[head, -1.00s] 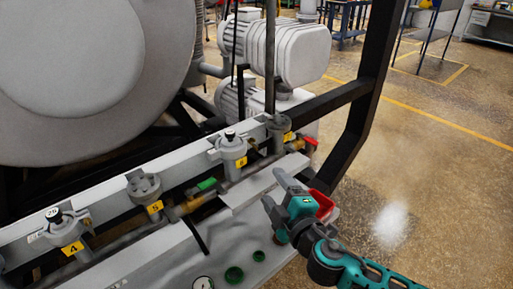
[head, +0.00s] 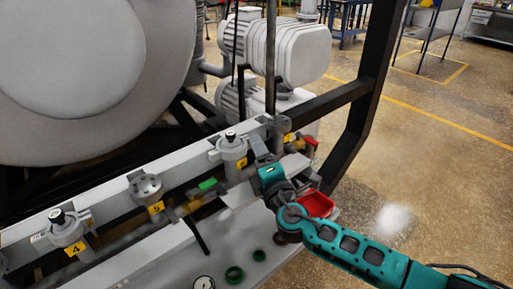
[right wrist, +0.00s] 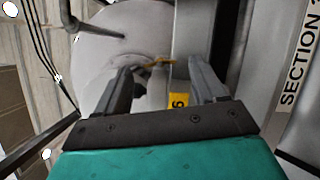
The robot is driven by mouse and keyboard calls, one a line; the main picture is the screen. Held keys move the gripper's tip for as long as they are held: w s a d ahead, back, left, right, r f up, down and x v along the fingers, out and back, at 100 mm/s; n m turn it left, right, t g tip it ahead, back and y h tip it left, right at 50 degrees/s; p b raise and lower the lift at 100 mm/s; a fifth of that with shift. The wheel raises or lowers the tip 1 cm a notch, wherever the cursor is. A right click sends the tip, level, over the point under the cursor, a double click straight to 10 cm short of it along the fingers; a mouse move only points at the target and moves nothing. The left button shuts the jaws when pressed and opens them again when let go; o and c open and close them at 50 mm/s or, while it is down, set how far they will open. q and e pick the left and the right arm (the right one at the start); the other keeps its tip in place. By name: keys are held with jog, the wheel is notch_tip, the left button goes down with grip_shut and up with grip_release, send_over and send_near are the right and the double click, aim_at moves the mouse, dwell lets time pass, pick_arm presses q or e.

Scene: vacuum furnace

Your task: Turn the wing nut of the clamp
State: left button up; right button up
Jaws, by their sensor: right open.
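My right gripper (head: 266,150) reaches over the front rail beside the last valves of the row. In the right wrist view its two fingers (right wrist: 162,68) are spread apart with nothing held between them. A small brass-coloured piece (right wrist: 160,62), possibly the wing nut of the clamp, shows between and beyond the fingertips, against a round pale grey body (right wrist: 105,60). The left finger partly covers a dark part beside it. A yellow tag marked 6 (right wrist: 178,103) lies between the fingers. In the head view I cannot make out the clamp behind the gripper. My left gripper is out of view.
Valves with yellow tags 4 (head: 75,248) and 5 (head: 156,208) line the rail. A green handle (head: 208,184) and a red handle (head: 310,142) sit close by. A black frame post (head: 372,75) stands right of the gripper. A red part (head: 317,205) is below the arm.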

jog(key=shift+x, duration=1.3)
jog(key=c, duration=1.1)
jog(key=o, duration=1.1)
jog(key=v, duration=1.3)
jog(key=shift+b, duration=0.35)
